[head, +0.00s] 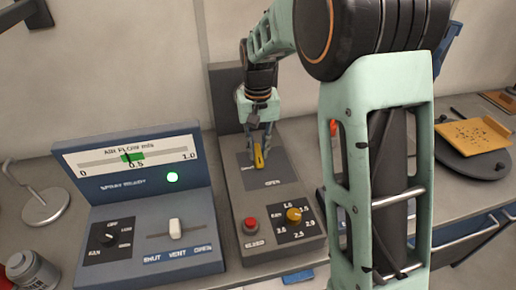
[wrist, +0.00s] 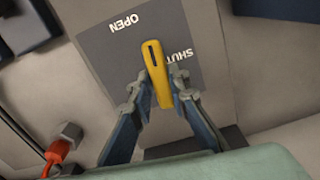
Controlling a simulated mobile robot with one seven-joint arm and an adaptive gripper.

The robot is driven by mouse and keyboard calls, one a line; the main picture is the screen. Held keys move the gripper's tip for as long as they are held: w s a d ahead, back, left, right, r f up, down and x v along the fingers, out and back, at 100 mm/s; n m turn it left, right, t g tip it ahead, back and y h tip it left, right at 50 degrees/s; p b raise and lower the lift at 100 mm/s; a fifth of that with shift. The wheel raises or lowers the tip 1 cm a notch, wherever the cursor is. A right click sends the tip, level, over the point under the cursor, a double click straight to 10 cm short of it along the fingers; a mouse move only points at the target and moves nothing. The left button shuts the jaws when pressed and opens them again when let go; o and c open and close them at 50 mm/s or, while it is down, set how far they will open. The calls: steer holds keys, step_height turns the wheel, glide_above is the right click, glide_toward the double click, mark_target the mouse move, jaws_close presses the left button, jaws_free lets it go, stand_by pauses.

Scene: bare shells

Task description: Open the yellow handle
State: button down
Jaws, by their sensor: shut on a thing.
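The yellow handle (head: 259,157) stands on a dark square plate (head: 280,173) of the grey control box. The plate is lettered OPEN and SHUT. In the wrist view the yellow handle (wrist: 158,75) has a dark slot along its top, and its far end lies between the two words, nearer SHUT. My gripper (head: 261,150) reaches down to the handle from above. In the wrist view my gripper (wrist: 163,88) has one finger on each side of the handle, shut on its near part. The handle's base is hidden.
The grey box also has a red button (head: 250,225) and an orange knob (head: 293,215) in front. A blue console (head: 145,205) with a dial, slider and gauge stands close on the left. A round stand with a yellow board (head: 472,136) is at the right.

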mark_target(258, 153)
steer(key=shift+n, duration=0.5)
steer(key=c, duration=1.8)
jaws_free()
steer(key=shift+c, duration=0.2)
steer(key=shift+r, duration=0.1)
step_height(258, 153, up, 12)
